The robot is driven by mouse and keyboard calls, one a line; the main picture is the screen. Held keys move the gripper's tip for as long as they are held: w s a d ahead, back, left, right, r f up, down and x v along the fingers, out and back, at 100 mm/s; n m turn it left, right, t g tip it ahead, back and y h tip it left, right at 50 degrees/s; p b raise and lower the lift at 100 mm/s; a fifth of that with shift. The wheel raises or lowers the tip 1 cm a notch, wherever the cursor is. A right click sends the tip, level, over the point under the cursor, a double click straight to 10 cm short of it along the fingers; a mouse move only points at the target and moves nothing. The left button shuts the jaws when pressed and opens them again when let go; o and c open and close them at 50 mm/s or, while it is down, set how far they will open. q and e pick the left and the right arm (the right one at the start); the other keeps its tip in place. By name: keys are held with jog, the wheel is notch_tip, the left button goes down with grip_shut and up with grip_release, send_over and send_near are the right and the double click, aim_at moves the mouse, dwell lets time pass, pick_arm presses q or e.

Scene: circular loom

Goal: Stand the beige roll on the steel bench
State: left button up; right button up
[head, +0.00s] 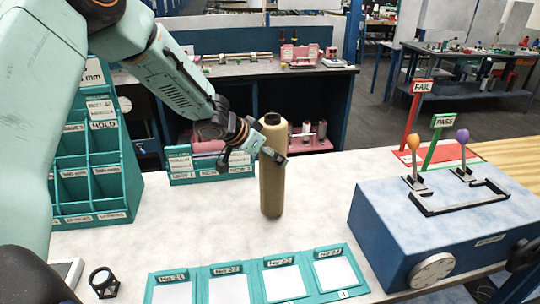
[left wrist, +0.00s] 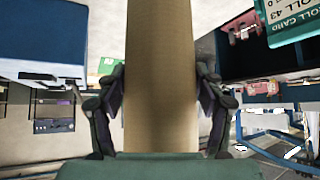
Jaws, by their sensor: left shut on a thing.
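The beige roll (head: 271,180) is upright on or just above the pale bench top (head: 200,245). I cannot tell whether its lower end touches. My left gripper (head: 264,152) reaches in from the left and is shut on the roll a little above its middle. In the left wrist view the roll (left wrist: 160,70) runs straight between the two fingers, which press on both its sides. Its far side is hidden. My right gripper is not in view.
A blue box (head: 430,240) with levers stands on the right. Several green-framed cards (head: 284,281) lie along the front. A green labelled rack (head: 90,165) stands left, and a low green holder (head: 210,172) stands behind the roll. Bench around the roll is clear.

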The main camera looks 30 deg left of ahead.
pick_arm(q)
jog(key=o, duration=1.5)
jog(key=shift+w+f, duration=0.1)
jog(key=shift+w, duration=0.1)
jog(key=o, duration=0.3)
jog(key=shift+s, duration=0.2)
jog(key=shift+s+r, duration=0.2)
jog(key=p+v, duration=0.5)
jog(key=v, duration=0.5)
jog(key=shift+r, duration=0.15)
jog(key=shift+s+r, duration=0.1)
jog(key=shift+s+a+r+p, duration=0.15)
jog(key=shift+s+r+p, duration=0.1)
jog(key=shift+r+p, duration=0.1)
